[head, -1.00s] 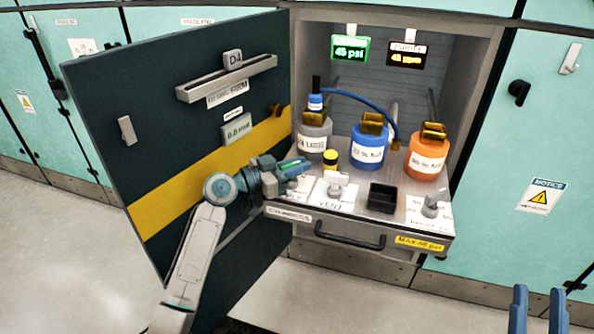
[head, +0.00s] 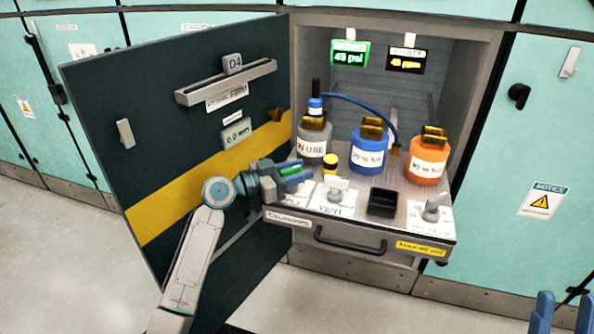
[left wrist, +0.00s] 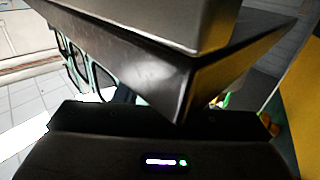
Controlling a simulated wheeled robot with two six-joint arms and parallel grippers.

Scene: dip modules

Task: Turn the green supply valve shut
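The green supply valve (head: 291,170) shows only as a small green strip at the left front of the pull-out shelf (head: 320,224), mostly hidden by my left gripper. My left gripper (head: 293,172) comes in from the left, with one blue-grey finger on each side of the green strip. The fingers look apart; I cannot tell whether they touch the handle. In the left wrist view a dark grey edge fills the middle, and only a small green patch (left wrist: 226,99) shows at the right. My right gripper (head: 565,312) is open and empty at the bottom right.
A grey vent knob (head: 338,189) and black tray (head: 382,201) are close to the right. Grey (head: 314,144), blue (head: 368,155) and orange (head: 427,160) bottles stand behind. The open dark door (head: 170,130) is left of the shelf. A green display (head: 349,57) reads 45 psi.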

